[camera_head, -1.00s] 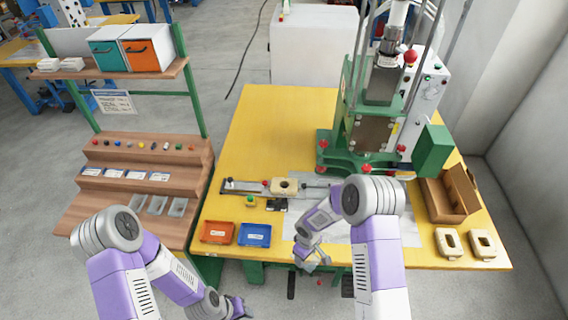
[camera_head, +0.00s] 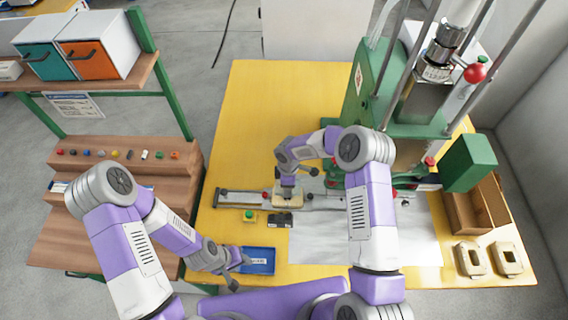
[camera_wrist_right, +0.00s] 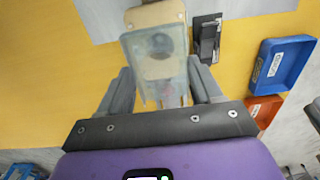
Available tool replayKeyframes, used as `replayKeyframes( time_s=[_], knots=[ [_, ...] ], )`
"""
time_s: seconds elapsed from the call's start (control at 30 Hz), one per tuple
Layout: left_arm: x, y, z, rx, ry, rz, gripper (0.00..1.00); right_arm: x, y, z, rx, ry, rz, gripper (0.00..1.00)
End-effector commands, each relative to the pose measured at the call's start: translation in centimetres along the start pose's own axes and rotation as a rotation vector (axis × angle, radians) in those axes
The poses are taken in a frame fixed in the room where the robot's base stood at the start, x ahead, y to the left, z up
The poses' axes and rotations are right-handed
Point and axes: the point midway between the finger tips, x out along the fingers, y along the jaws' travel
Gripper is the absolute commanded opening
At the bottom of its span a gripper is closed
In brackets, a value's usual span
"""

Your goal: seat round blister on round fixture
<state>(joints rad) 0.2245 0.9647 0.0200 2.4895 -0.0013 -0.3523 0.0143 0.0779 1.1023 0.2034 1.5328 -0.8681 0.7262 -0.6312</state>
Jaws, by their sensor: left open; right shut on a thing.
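My right gripper (camera_wrist_right: 160,88) is shut on a clear blister (camera_wrist_right: 158,62), seen in the right wrist view with a rounded dome. The blister overlaps the cream round fixture (camera_wrist_right: 155,16); whether it touches the fixture or hangs just above it I cannot tell. In the head view the right gripper (camera_head: 287,188) points down over the fixture (camera_head: 288,202), which sits on the metal slide rail and is partly hidden by the gripper. My left gripper (camera_head: 240,262) is open and empty, by the blue tray.
The blue tray (camera_head: 259,269) lies at the table's front; a red tray (camera_wrist_right: 262,108) shows in the wrist view. The green press (camera_head: 400,110) stands behind right. Two cream fixtures (camera_head: 470,259) (camera_head: 507,259) lie front right.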

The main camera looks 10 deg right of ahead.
Motion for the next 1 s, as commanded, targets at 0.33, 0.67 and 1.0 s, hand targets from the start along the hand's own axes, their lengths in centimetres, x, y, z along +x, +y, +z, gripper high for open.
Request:
replayKeyframes(
  time_s=[0.33,0.67,1.0],
  knots=[
    [0.6,-0.2,0.1,-0.001,-0.002,0.0,0.43,1.2,0.0,0.0,0.001,0.0,0.0,0.45],
    [2.3,-0.9,0.0,0.0,-0.001,0.0,0.43,3.5,0.0,0.0,0.001,0.0,0.001,0.45],
    [2.3,-0.9,-0.1,0.0,-0.001,0.0,0.43,3.5,0.0,0.0,0.001,0.0,0.0,0.45]
  ],
)
